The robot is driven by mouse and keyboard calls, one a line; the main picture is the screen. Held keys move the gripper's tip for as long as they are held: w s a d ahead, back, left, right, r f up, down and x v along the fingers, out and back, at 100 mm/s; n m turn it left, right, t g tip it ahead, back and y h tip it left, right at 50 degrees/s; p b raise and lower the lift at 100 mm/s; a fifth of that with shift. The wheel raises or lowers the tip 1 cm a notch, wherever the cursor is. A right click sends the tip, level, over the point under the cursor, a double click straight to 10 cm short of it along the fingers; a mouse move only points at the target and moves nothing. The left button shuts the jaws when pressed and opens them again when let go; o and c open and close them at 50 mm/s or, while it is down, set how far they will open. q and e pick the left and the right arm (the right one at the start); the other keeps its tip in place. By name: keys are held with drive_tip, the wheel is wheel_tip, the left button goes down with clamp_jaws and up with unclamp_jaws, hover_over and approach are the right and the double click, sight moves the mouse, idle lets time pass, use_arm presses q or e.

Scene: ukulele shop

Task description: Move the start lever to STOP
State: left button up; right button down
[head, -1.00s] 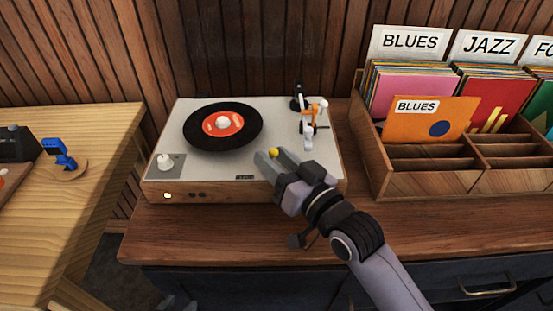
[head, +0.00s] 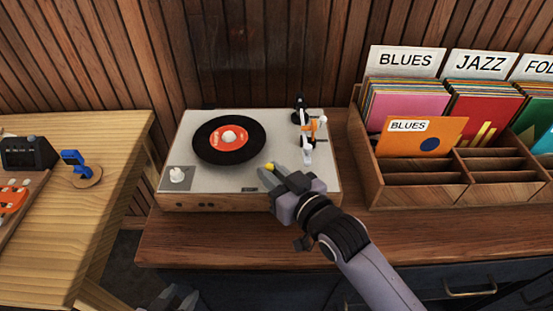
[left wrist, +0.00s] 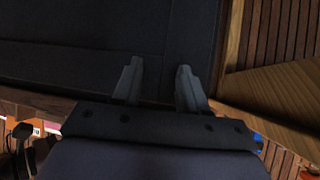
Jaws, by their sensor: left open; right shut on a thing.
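The turntable (head: 290,178) stands on the brown counter, with a black record (head: 250,153) with an orange label on its platter. The start lever's yellow knob (head: 269,166) shows near the front right of its top, at the tips of my right gripper (head: 277,172). That gripper is shut on the lever; its fingers hide most of it. A small dark label (head: 250,190) lies just left of the lever; its text is too small to read. My left gripper (head: 177,298) is low at the bottom edge. In the left wrist view it is open and empty (left wrist: 158,85).
The tonearm (head: 306,138) stands on the turntable's right side, behind my right gripper. A white knob (head: 177,175) is at the front left. A wooden record crate (head: 420,193) stands to the right. A lighter wooden table (head: 95,225) is at the left.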

drive_tip(key=shift+a+r+n+h+p, duration=0.35)
drive_tip(key=shift+n+h+p, duration=0.15)
drive_tip(key=shift+p, duration=0.2)
drive_tip(key=shift+a+f+n+g, duration=0.1)
drive_tip(key=shift+n+g, duration=0.2)
use_arm(q)
drive_tip(key=shift+r, duration=1.45)
use_arm(e)
drive_tip(key=shift+a+f+n+g+h, duration=0.15)
drive_tip(key=shift+a+n+g+h, duration=0.35)
drive_tip(key=shift+n+h, duration=0.45)
use_arm(q)
drive_tip(key=shift+s, duration=0.1)
use_arm(e)
drive_tip(key=c, duration=1.1)
unclamp_jaws()
drive_tip(key=shift+a, duration=0.1)
drive_tip(key=shift+s, duration=0.1)
use_arm(q)
drive_tip(key=shift+f, duration=0.1)
use_arm(e)
drive_tip(key=v, duration=0.7)
